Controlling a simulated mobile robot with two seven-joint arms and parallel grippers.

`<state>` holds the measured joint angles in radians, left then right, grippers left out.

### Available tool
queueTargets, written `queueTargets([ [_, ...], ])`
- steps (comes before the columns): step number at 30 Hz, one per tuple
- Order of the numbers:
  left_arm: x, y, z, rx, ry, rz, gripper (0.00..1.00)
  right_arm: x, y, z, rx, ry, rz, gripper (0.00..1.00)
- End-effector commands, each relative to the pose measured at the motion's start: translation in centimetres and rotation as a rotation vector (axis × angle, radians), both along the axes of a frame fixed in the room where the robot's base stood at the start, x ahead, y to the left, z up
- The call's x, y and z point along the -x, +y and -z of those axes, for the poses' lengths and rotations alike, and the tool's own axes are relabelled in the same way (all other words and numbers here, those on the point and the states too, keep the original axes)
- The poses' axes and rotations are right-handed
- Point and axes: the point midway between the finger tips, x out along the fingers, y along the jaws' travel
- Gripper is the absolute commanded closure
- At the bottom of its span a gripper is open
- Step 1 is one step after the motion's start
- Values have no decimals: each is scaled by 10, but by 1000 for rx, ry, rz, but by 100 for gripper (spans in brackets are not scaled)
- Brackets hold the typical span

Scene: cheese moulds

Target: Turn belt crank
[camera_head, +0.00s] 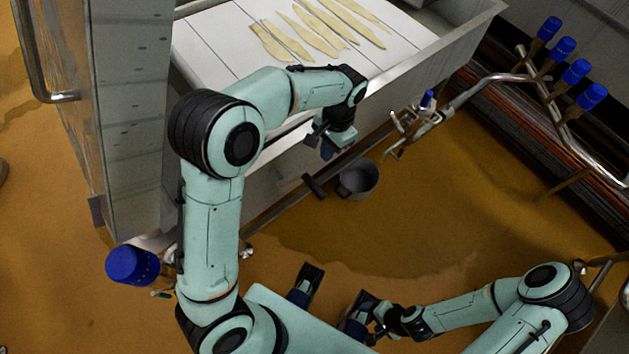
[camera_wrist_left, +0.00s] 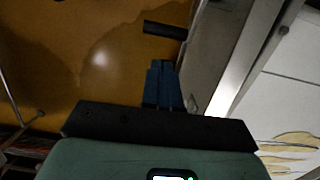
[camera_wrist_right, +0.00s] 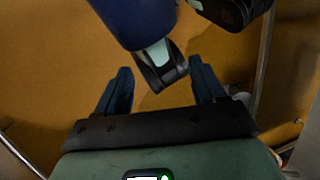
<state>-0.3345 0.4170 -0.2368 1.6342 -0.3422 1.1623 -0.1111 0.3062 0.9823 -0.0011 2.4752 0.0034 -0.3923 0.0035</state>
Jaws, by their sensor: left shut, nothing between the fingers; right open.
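A dark bar-shaped handle (camera_head: 314,186), which looks like the belt crank's grip, sticks out low from the side of the metal trough. It also shows in the left wrist view (camera_wrist_left: 165,30), just beyond my left fingertips. My left gripper (camera_head: 326,150) is beside the trough wall, pointing down, with its blue fingers (camera_wrist_left: 162,75) together and empty. It appears apart from the handle. How the handle joins the trough is hard to see. My right gripper (camera_head: 353,326) is low at the front, away from the trough; its fingers stand apart and empty in the right wrist view (camera_wrist_right: 163,80).
The metal trough (camera_head: 425,62) has a white belt (camera_head: 205,62) carrying several pale strips (camera_head: 316,32). A grey bucket (camera_head: 358,180) stands on the floor near the handle. Pipes with blue-capped valves (camera_head: 562,48) run at the right. The brown floor (camera_head: 460,190) is open there.

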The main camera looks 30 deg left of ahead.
Motion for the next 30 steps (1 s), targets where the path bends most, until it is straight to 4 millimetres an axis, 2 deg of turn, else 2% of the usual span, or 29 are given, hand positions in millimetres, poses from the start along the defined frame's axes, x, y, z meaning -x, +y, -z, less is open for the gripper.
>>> queueTargets([
  [5,3,4,13,-14,7,20,100,-1,0,2,1,-4,1,31],
  [15,16,9,83,-13,9,17,100,-4,0,11,3,-16,4,31],
  [21,22,11,117,-12,7,17,100,-6,0,15,5,-25,6,31],
  [25,24,13,130,-12,5,16,100,-7,0,16,4,-28,7,31],
  [30,25,13,136,-11,4,16,100,-7,0,17,5,-30,6,31],
])
